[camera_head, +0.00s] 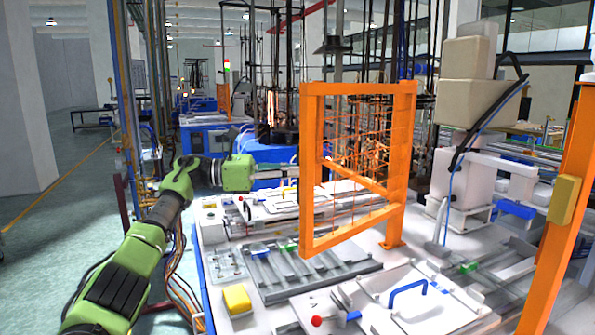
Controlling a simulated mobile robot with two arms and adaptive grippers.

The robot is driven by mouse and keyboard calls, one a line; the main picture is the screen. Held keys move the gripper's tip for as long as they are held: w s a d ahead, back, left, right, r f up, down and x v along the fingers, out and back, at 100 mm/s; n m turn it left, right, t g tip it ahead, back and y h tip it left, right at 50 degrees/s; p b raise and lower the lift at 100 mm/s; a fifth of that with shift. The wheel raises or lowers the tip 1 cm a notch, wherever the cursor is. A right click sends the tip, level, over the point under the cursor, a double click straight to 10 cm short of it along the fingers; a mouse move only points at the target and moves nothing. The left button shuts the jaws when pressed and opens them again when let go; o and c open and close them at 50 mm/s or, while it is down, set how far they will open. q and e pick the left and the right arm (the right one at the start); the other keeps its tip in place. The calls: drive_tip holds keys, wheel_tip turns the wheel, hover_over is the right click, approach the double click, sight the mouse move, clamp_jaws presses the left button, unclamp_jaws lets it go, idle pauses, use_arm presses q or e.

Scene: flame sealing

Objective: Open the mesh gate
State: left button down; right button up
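The mesh gate (312,180) is an orange frame with thin orange wire mesh, standing upright in the middle of the head view. Its right upright (399,165) runs down to a foot plate on the white surface. The lower bar slopes, so the left side appears nearer to me. A wide gap lies between this frame and an orange post (572,205) at the right edge, which carries a yellow box. My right arm and gripper are out of view.
A white machine bed (215,233) with fixtures, a yellow block (237,299) and a blue handle (407,291) lies around and in front of the gate. A blue machine (208,138) stands behind. Cables hang by my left arm. Open floor (60,215) lies at left.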

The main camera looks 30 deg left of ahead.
use_arm(q)
drive_tip(key=shift+f, duration=0.15)
drive_tip(key=c, duration=2.2)
unclamp_jaws()
drive_tip(key=v, duration=1.2)
drive_tip(key=shift+a, duration=0.1)
drive_tip(key=shift+w, duration=0.1)
